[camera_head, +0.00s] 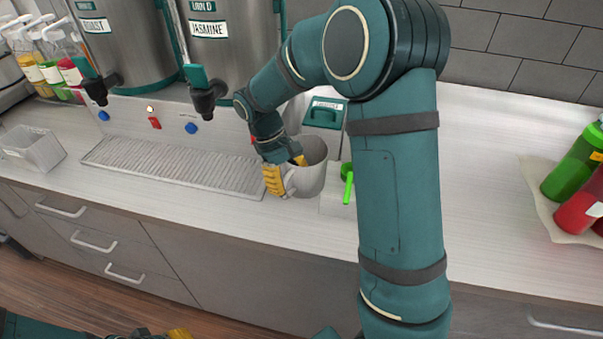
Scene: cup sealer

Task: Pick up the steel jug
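The steel jug (313,178) is a pale grey vessel standing upright on the counter, right of the drip tray. Its handle (290,183) faces left. My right gripper (287,172) is at the jug's left side, pointing down. One yellow fingertip is outside, by the handle, and the other shows at the jug's mouth, apparently inside the rim. Whether the fingers press on the jug cannot be told. My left gripper (178,333) shows only in part at the bottom edge, low in front of the drawers and away from the jug.
Two steel dispensers (222,55) with black taps stand behind the ridged drip tray (170,165). A green-handled tool (347,180) and a teal-topped box (324,113) are close right of the jug. Bottles (575,170) stand far right. The counter between is clear.

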